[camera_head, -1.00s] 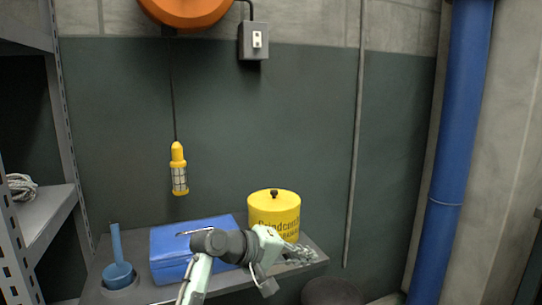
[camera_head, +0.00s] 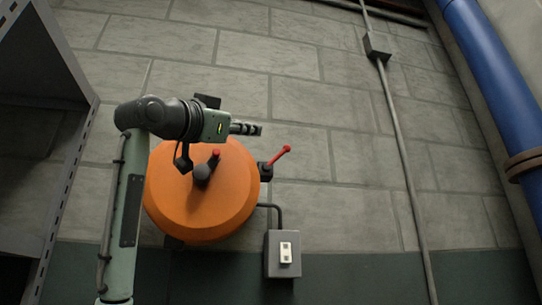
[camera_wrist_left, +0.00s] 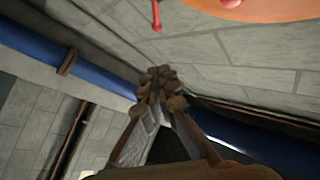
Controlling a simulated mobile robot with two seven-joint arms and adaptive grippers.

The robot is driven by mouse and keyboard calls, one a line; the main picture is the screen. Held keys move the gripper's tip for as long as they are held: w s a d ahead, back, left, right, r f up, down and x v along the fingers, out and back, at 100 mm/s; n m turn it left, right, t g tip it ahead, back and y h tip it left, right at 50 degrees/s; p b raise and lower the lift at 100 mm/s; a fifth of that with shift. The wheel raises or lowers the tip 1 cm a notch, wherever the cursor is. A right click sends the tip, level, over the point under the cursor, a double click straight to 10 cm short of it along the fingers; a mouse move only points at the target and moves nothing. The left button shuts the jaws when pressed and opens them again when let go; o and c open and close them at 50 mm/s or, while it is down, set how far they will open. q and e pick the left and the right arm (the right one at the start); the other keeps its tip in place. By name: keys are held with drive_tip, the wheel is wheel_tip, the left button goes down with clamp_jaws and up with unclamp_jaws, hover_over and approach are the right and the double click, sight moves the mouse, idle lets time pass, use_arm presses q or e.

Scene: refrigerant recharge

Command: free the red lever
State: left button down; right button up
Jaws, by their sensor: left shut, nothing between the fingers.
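The red lever (camera_head: 281,156) sticks out up and to the right from a dark mount (camera_head: 266,172) at the right side of the orange reel (camera_head: 220,205) on the wall. Its tip also shows at the top of the left wrist view (camera_wrist_left: 156,15). My left gripper (camera_head: 256,129) is shut and empty, pointing right, above and left of the lever in the head view and apart from it. Its closed fingers show in the left wrist view (camera_wrist_left: 161,88). A second red knob (camera_head: 216,153) shows at the reel's face, just below my left wrist. My right gripper is not in view.
A grey switch box (camera_head: 283,253) hangs below the reel, joined by a dark cable. A thin conduit (camera_head: 395,125) and a blue pipe (camera_head: 492,75) run down the wall at right. A metal shelf (camera_head: 48,190) stands at left. The wall right of the lever is clear.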

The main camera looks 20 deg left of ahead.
sight(277, 157)
use_arm(q)
drive_tip(key=w+a+f+p+x, duration=0.1)
drive_tip(key=p+x, duration=0.3)
drive_tip(key=x, duration=0.8)
drive_tip(key=shift+w+f, duration=0.2)
drive_tip(key=shift+f, duration=0.1)
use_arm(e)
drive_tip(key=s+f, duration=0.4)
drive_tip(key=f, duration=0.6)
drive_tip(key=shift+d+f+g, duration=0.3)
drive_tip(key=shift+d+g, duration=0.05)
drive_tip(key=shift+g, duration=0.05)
